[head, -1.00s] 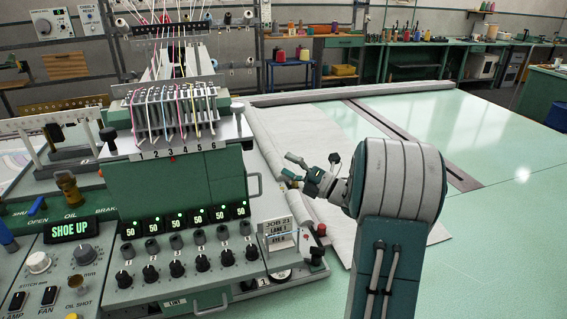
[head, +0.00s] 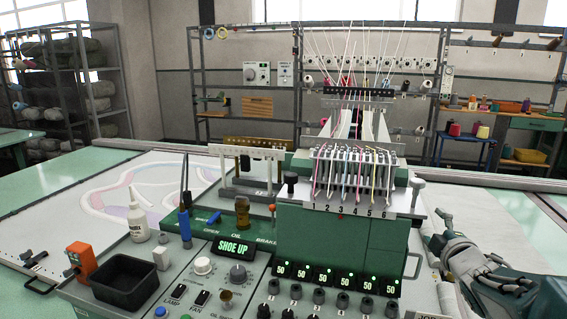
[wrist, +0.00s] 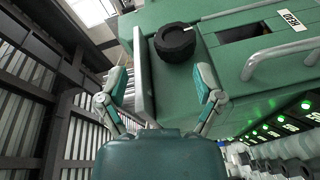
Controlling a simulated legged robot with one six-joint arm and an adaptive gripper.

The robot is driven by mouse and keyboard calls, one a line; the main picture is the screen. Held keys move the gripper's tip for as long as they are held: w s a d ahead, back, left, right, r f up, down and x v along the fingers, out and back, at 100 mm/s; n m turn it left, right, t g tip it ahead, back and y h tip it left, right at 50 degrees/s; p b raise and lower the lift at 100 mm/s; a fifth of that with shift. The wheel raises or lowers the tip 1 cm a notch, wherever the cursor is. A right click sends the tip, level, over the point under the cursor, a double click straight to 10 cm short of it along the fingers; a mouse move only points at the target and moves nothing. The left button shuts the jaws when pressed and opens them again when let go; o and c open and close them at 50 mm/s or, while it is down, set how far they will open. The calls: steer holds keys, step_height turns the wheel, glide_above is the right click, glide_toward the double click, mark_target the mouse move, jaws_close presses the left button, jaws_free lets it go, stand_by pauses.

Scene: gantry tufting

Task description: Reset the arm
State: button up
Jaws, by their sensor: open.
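My gripper (head: 437,233) is at the right edge of the head view, to the right of the green tufting head (head: 340,238). Its fingers are spread and nothing is between them. In the wrist view the open gripper (wrist: 162,92) faces the green machine housing (wrist: 240,45), with a black knob (wrist: 175,41) and a grey metal bar between and beyond the fingertips. Whether the fingers touch the housing cannot be told.
The control panel carries a SHOE UP display (head: 233,247), knobs and switches. A black bin (head: 124,281), an orange device (head: 81,260) and a white bottle (head: 137,221) stand at the left. A shelf rack (head: 70,80) stands behind. Pale cloth lies left of the machine.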

steer(key=s+a+f+m+g, duration=0.4)
steer(key=s+a+m+g, duration=0.2)
steer(key=s, duration=0.7)
steer(key=s+a+f+m+g, duration=0.4)
steer(key=s+a+m, duration=0.5)
steer(key=s, duration=0.5)
steer(key=shift+s+a+f+g+y, duration=0.15)
steer(key=shift+s+a+g+y, duration=0.15)
steer(key=shift+a+g, duration=0.75)
steer(key=shift+w, duration=0.1)
